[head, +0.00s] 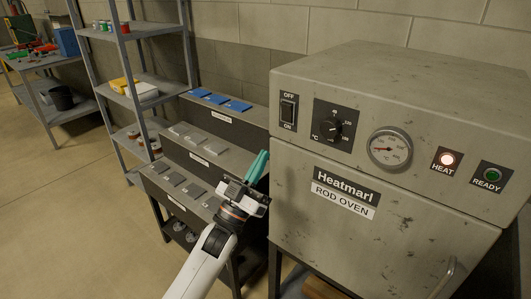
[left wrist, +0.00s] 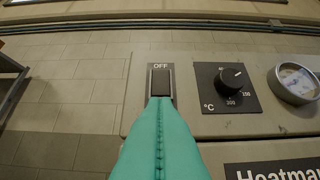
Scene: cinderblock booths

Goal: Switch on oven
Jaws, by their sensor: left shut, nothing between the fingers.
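The grey oven (head: 380,180), labelled Heatmarl Rod Oven, stands at the right in the head view. Its black rocker switch (head: 288,110) sits at the panel's upper left, with OFF above and ON below. In the left wrist view the switch (left wrist: 161,80) shows just beyond my fingertips, its lower part hidden. The HEAT lamp (head: 447,159) glows brightly; the READY lamp (head: 492,175) is dark green. My left gripper (head: 262,158) is shut and empty, teal fingers together, below and left of the switch in the head view. I cannot tell whether they touch the oven. My right gripper is out of view.
A black knob (head: 333,129) and a round gauge (head: 390,148) sit right of the switch. A stepped rack (head: 230,130) with blue and grey plates stands left of the oven. A grey shelf unit (head: 150,65) stands behind it. The floor at left (head: 60,220) is clear.

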